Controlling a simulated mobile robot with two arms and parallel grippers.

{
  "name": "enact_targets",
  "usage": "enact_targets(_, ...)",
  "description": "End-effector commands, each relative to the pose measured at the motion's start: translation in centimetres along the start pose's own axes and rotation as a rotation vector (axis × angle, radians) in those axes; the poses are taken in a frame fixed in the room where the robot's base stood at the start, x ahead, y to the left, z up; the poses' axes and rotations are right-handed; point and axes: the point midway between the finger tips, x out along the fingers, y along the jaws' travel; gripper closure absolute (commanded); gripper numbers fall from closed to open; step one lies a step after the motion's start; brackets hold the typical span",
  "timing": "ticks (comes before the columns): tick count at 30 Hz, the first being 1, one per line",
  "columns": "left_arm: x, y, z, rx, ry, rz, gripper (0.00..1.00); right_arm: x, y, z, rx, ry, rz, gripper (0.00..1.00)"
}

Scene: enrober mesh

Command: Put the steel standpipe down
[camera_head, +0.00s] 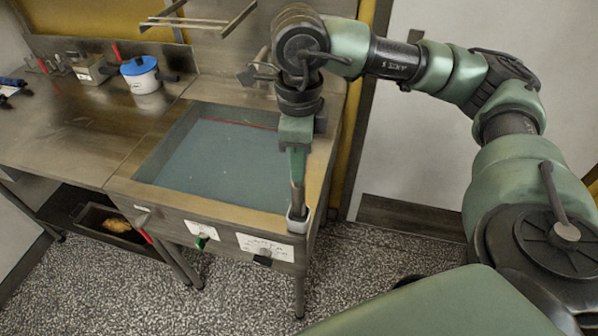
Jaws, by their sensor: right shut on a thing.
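My right gripper (297,168) comes down from the right arm over the front right corner of the basin bench. It points downward and is shut. A narrow steel-brown length, which looks like the steel standpipe (298,198), shows just below its fingers. Its lower end meets a small pale grey cup-like piece (298,222) at the bench corner. I cannot tell whether the pipe stands in that piece or only lines up with it. My fingers hide the upper part of the pipe. My left gripper is not in view.
The wide basin (220,160) with blue-grey liquid or floor lies left of the gripper. A blue-lidded white pot (140,75) and a small metal box (90,70) stand on the counter (75,135) at left. A metal frame (200,22) rises behind. A low shelf holds a dark tray (105,222).

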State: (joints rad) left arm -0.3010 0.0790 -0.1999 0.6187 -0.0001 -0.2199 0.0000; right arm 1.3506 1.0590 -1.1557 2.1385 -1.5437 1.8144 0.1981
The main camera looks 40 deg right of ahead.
Motion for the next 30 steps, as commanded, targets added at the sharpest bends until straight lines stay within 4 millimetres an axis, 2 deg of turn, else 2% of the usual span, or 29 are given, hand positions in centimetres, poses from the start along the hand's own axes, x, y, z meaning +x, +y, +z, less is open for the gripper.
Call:
enact_targets(6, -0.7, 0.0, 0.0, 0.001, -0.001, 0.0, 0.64, 3.2, 0.1, -0.1, -0.001, 0.005, 0.003, 1.0)
enact_targets(8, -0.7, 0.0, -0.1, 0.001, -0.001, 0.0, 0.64, 3.7, 0.1, -0.1, -0.002, 0.002, 0.001, 1.0)
enact_targets(21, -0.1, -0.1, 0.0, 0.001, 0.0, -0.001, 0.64, 4.4, 0.1, 0.0, -0.002, 0.001, 0.001, 1.0)
enact_targets(22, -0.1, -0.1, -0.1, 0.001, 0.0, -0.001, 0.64, 4.4, 0.1, -0.1, -0.002, 0.001, 0.001, 0.73)
enact_targets(24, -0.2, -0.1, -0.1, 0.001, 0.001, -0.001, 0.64, 4.3, 0.1, -0.1, -0.002, 0.001, 0.001, 0.53)
enact_targets(30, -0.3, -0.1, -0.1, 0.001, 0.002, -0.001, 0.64, 4.3, 0.1, -0.1, -0.002, 0.001, 0.001, 0.53)
